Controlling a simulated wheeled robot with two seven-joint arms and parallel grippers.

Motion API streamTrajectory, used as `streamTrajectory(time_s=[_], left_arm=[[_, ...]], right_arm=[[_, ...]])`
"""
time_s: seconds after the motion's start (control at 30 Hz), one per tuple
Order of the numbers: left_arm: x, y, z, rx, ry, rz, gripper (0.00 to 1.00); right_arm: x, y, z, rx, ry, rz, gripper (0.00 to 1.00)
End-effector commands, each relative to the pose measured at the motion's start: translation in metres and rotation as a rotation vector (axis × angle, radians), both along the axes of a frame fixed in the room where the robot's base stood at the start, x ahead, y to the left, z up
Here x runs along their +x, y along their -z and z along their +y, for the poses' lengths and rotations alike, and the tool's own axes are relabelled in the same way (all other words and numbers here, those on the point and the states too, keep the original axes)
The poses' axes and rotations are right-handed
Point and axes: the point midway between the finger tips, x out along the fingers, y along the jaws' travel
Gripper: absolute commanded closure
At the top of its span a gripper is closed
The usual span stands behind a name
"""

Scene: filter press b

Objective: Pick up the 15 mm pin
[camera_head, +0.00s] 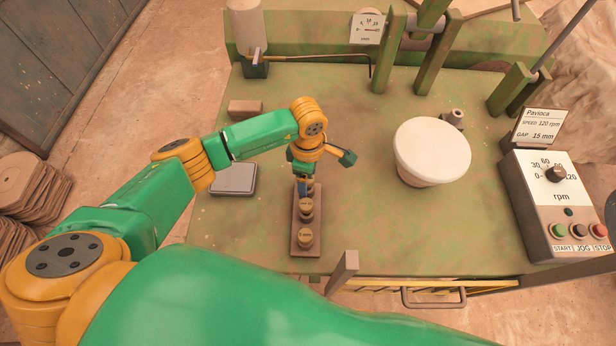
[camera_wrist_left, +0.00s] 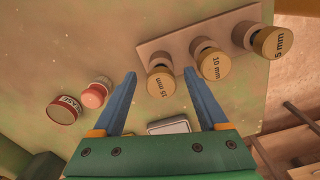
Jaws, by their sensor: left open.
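The 15 mm pin (camera_wrist_left: 161,82) has a tan labelled cap on a grey stem. It stands at one end of a brown rack (camera_head: 305,247), beside the 10 mm pin (camera_wrist_left: 213,65) and the 5 mm pin (camera_wrist_left: 275,42). My left gripper (camera_wrist_left: 160,76) is open, and the 15 mm cap shows between its blue fingers in the left wrist view; contact cannot be told. In the head view my left gripper (camera_head: 303,188) is over the rack's far end and hides most of the far pin. Two caps show nearer. My right gripper is not in view.
A white tub (camera_head: 432,150) stands to the right on the green table. A grey flat plate (camera_head: 235,179) and a brown block (camera_head: 245,108) lie left. A control box (camera_head: 556,205) stands far right. A red labelled item (camera_wrist_left: 64,110) shows in the left wrist view.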

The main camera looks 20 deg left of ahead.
Motion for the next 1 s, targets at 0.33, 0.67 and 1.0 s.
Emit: streamTrajectory(time_s=[0.33, 0.67, 1.0], left_arm=[[0.0, 0.0, 0.0, -0.002, -0.001, 0.0, 0.92], [0.0, -0.001, -0.001, -0.003, -0.001, -0.001, 1.0], [-0.018, -0.051, -0.001, -0.003, 0.006, -0.007, 1.0]], right_arm=[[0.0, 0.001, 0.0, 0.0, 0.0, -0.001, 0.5], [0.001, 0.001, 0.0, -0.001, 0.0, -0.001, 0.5], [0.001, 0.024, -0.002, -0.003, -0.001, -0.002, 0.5]])
